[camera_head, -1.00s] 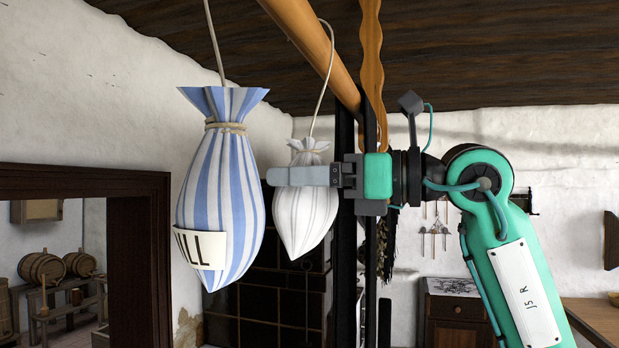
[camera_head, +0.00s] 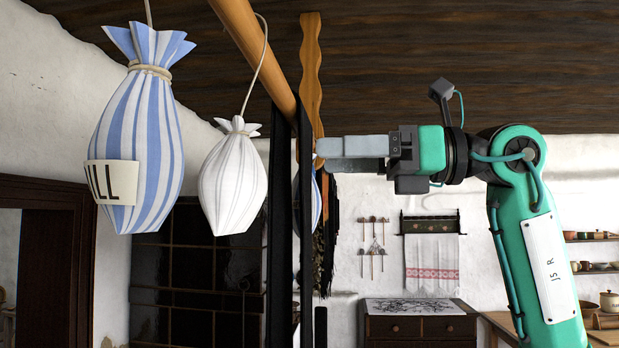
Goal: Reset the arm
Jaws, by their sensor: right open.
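My right arm comes in from the right, teal with dark joints, and its gripper (camera_head: 326,152) points left at about mid-height. Its light grey fingers are seen side-on and hold nothing that I can see. A white cloth bag (camera_head: 232,182) hangs by a cord to the left of the fingertips, apart from them. A blue-and-white striped bag (camera_head: 150,150) with a lettered label hangs further left. My left gripper does not show.
A wooden pole (camera_head: 250,50) runs overhead, with dark straps (camera_head: 279,200) hanging near the fingertips. A dark tiled stove (camera_head: 205,280) stands behind the bags. A chest of drawers (camera_head: 420,328) and a hanging towel (camera_head: 433,265) are at the back. Shelves with crockery (camera_head: 597,267) are at right.

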